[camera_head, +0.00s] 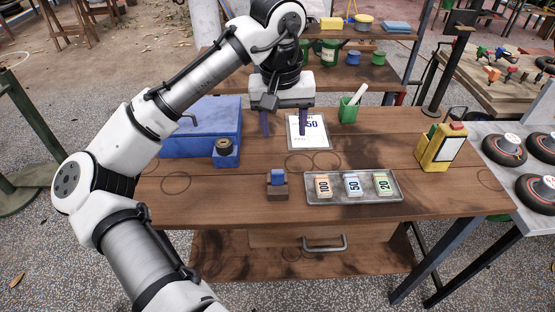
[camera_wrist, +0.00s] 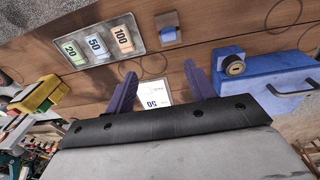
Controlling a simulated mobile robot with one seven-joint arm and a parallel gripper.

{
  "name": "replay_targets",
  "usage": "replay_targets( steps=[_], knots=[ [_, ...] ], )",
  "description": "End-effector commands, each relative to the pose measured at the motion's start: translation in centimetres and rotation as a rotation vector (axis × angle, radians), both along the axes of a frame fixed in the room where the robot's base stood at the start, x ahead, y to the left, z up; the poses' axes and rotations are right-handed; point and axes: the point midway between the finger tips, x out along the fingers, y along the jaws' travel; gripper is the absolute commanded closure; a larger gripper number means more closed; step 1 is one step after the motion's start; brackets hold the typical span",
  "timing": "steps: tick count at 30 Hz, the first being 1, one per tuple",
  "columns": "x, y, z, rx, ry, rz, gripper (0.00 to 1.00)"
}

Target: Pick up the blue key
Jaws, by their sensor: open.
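A small blue piece (camera_head: 277,177), seemingly the blue key, sits upright in a small brown holder (camera_head: 277,191) near the table's front. Its blue top also shows in the wrist view (camera_wrist: 169,35). My gripper (camera_head: 284,126) is open and empty, its two purple fingers pointing down above the back of the table. It is behind the key and apart from it. In the wrist view the fingers (camera_wrist: 160,78) frame part of a white sheet, with the key beyond their tips.
A metal tray (camera_head: 312,201) with cards marked 100, 50 and 20 lies right of the holder. A blue box (camera_head: 213,123) with a dark round lock (camera_head: 225,146) stands left.

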Motion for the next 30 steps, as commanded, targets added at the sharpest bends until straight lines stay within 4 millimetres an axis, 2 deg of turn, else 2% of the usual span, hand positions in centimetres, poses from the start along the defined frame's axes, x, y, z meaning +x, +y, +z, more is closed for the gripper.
replay_targets(
  steps=[5,15,23,30],
  knots=[
    [-0.8,1.1,-1.4,0.063,0.073,0.027,0.45],
    [-0.7,1.1,-7.6,0.06,0.069,0.026,0.45],
    [-0.6,1.1,-9.5,0.059,0.068,0.024,0.45],
    [-0.1,1.2,-12.8,0.059,0.069,0.024,0.45]
  ],
)
